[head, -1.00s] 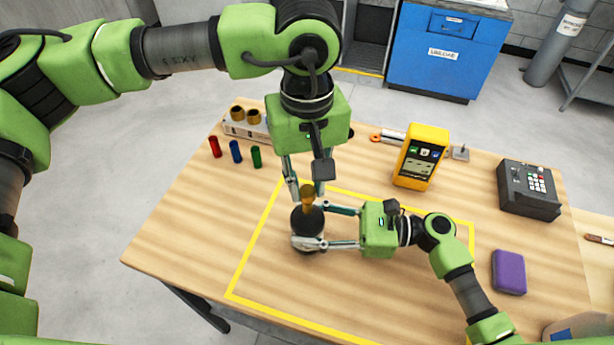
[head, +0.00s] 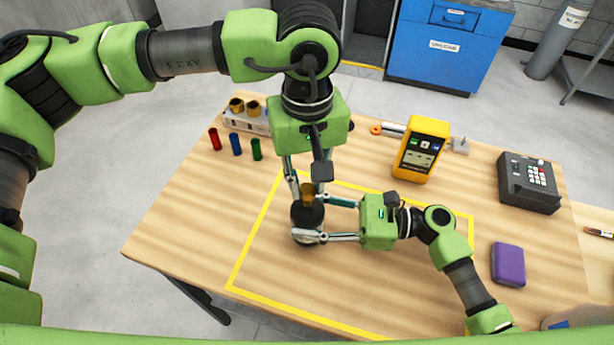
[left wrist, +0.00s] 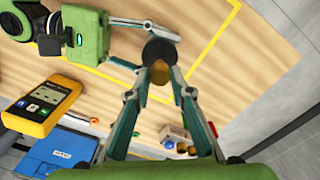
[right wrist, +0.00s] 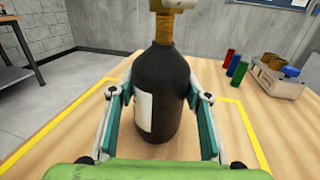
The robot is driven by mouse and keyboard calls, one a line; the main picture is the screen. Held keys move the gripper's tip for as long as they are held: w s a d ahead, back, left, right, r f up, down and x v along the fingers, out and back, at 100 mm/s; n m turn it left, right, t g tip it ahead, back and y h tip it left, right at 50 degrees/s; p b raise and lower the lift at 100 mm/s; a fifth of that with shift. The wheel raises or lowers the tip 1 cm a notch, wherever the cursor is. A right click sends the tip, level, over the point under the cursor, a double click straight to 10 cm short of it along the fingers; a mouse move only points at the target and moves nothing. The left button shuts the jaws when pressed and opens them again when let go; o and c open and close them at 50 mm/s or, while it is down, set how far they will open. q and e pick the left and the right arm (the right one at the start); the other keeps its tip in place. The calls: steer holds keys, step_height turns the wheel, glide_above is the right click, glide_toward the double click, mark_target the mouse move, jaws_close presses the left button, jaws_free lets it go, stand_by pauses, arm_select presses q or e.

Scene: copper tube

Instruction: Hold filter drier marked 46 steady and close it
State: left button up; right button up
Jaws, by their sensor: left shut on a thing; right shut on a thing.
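The filter drier (head: 308,214) is a dark, bottle-shaped body standing upright inside the yellow outline. A white label shows on its side in the right wrist view (right wrist: 145,110), but its number is not readable. A copper neck and top piece (head: 307,191) sit on it; the neck also shows in the right wrist view (right wrist: 165,32). My right gripper (head: 309,219) is shut around the dark body from the right, one finger on each side. My left gripper (head: 307,187) points down from above and is shut on the copper top; its fingertips show in the left wrist view (left wrist: 160,72).
A yellow meter (head: 422,150), a black keypad box (head: 529,183) and a purple block (head: 508,264) lie to the right. Red, blue and green cylinders (head: 236,145) and a tray with copper fittings (head: 233,118) stand at the back left. The front of the outlined area is clear.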

arm_select(q)
steer(key=shift+f, duration=0.55)
stand_by(0.4)
steer(key=m, duration=0.5)
steer(key=shift+d+m, duration=0.1)
steer(key=shift+m, duration=0.3)
steer(key=m, duration=0.5)
steer(key=shift+m, duration=0.3)
steer(key=m, duration=0.5)
steer(key=o, duration=0.9)
